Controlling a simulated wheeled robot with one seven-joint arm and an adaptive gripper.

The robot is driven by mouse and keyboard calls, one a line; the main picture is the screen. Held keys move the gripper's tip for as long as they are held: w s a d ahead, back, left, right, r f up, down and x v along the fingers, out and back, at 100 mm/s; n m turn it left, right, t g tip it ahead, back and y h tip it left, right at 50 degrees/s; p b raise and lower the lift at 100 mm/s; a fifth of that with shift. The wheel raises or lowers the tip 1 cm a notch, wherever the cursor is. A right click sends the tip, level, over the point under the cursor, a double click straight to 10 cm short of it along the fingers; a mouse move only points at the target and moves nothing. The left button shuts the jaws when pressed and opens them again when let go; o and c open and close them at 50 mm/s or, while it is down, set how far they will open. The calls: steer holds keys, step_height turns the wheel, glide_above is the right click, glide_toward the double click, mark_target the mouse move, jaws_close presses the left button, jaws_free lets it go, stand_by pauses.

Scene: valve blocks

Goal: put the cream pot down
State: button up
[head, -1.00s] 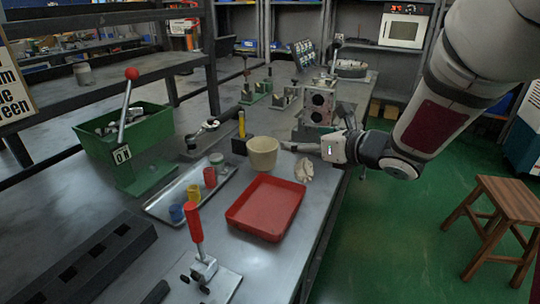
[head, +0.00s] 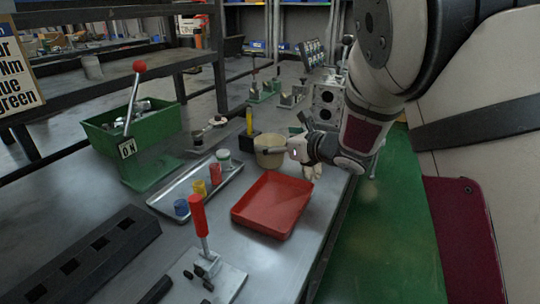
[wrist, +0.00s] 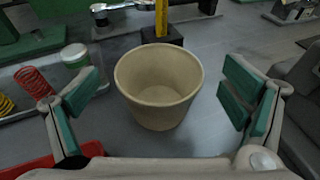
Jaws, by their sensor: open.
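The cream pot (head: 268,157) stands upright on the grey workbench, behind the red tray. In the wrist view the pot (wrist: 158,88) is centred between the green-padded fingers, with its empty inside showing. My gripper (wrist: 160,95) is open, with a gap between each finger and the pot. In the head view my gripper (head: 290,150) is at the pot's right side and covers part of it.
A red tray (head: 272,205) lies just in front. A metal tray with coloured springs (head: 196,190) and a black block with a yellow post (head: 249,134) stand left of the pot. A pale glove (head: 310,171) lies beneath my gripper. Valve blocks stand behind.

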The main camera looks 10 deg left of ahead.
mark_target(262, 140)
steer(key=shift+x, duration=1.6)
steer(key=shift+s+f, duration=0.1)
steer(key=shift+f, duration=0.1)
steer(key=c, duration=1.4)
